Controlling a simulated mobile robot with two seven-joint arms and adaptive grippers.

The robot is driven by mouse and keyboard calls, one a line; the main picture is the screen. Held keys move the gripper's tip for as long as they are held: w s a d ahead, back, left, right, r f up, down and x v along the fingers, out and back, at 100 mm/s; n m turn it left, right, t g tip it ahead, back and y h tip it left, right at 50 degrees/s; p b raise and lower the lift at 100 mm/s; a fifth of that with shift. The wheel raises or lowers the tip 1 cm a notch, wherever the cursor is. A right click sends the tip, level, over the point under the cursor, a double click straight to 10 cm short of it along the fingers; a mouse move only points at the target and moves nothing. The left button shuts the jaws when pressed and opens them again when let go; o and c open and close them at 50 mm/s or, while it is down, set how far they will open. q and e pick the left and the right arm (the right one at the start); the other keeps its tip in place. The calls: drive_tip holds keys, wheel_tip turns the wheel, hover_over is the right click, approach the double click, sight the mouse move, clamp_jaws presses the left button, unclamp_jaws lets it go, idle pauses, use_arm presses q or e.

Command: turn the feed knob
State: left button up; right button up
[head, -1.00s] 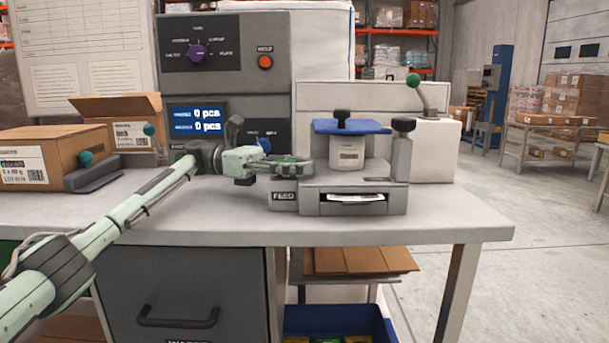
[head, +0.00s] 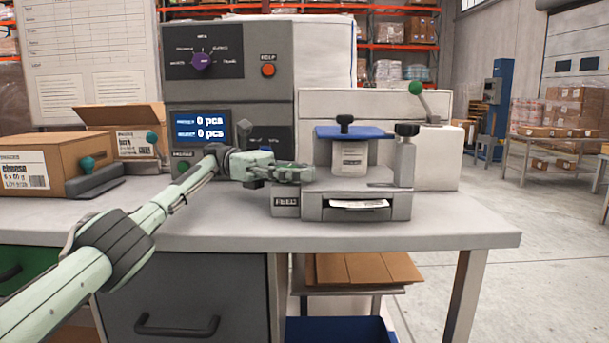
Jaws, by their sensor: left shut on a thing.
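The feed unit is a grey machine (head: 390,207) with a blue top plate (head: 350,132), standing on the bench. Its front left corner carries a FEED label (head: 286,201). My left gripper (head: 300,174) reaches in from the left, just above that label. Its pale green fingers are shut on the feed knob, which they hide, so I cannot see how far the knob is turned. A strip of white paper (head: 360,204) shows in the front slot. My right gripper is not in view.
Behind stands a grey console with a purple dial (head: 203,60), a red-orange HELP button (head: 268,70) and a blue display (head: 198,126) reading 0 pcs. Cardboard boxes (head: 75,160) stand at left. The bench front right (head: 450,225) is clear.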

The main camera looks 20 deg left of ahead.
use_arm(q)
drive_tip(key=shift+d, duration=0.1)
drive_tip(key=o, duration=1.3)
drive_tip(key=shift+t, duration=0.3)
